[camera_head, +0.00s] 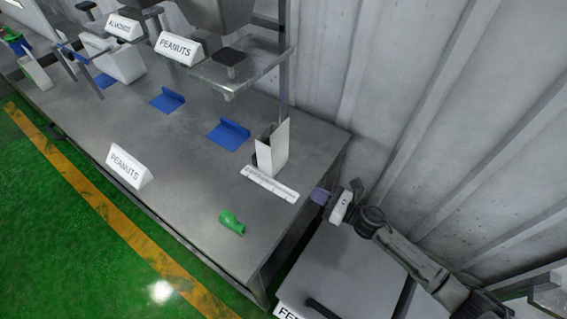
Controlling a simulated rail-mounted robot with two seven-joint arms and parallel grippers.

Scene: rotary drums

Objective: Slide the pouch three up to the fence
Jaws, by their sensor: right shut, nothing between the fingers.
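My right gripper (323,197) is at the right end of the grey table (190,195), with its arm coming in from the lower right. Its purplish fingers are shut and hold nothing. No item is clearly marked as pouch three. A small green item (231,222) lies on the table to the left of the gripper, apart from it. An upright white panel (272,148) with a dark inner side stands near the table's right end; I cannot tell whether it is the fence. A white marked strip (270,183) lies in front of it. My left gripper is out of view.
Two blue angled pieces (229,134) (167,100) stand on the table. A PEANUTS sign (130,167) is near its front edge. A metal shelf (235,72) overhangs the back. A lidded grey box (340,270) stands off the right end.

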